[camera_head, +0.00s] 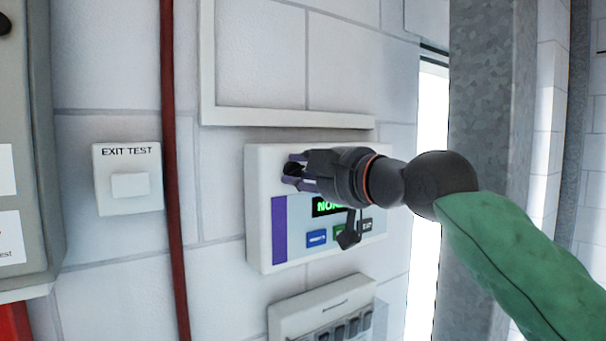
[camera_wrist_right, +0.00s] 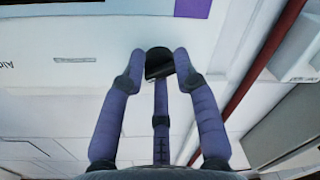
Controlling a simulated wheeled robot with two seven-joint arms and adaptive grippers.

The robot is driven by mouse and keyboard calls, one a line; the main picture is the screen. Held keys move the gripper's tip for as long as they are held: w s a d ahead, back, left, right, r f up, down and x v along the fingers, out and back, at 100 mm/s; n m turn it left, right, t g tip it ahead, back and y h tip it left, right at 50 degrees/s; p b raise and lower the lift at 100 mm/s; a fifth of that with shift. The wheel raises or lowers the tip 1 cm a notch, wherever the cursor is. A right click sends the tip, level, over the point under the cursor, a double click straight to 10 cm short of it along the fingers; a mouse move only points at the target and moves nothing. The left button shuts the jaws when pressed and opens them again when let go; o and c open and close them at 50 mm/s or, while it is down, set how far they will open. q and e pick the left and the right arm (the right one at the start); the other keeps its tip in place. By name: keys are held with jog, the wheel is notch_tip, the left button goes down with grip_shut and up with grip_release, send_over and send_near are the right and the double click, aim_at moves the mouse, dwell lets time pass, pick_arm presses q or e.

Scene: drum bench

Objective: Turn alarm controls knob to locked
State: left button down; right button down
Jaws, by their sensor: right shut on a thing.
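The white alarm control panel (camera_head: 262,155) is on the wall in the head view, with a purple strip, a green-lettered display (camera_head: 326,206) and several small buttons. My right gripper (camera_head: 294,172) reaches in from the right across its upper part. In the right wrist view the purple fingers of this gripper (camera_wrist_right: 158,66) are closed around a small black knob (camera_wrist_right: 158,54). The fingers cover part of the knob, and I cannot read its position. My arm hides the right part of the panel and part of the display. My left gripper is not in view.
A white EXIT TEST switch (camera_head: 129,185) and a dark red vertical pipe (camera_head: 173,120) are to the left of the panel. A white box with several dark switches (camera_head: 322,305) is below it. A grey metal column (camera_head: 487,80) stands at the right. A white trunking (camera_head: 290,118) runs above.

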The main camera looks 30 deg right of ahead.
jog(key=n, duration=0.6)
jog(key=shift+r, duration=0.25)
jog(key=n+h+p, duration=0.1)
jog(key=n, duration=0.5)
jog(key=shift+s, duration=0.1)
dwell(0.4)
jog(key=c, duration=0.9)
grip_release()
jog(key=shift+c, duration=0.2)
jog(key=shift+f, duration=0.1)
jog(key=s, duration=1.1)
jog(key=shift+s+d+r, duration=0.35)
jog(key=shift+d+r, duration=0.1)
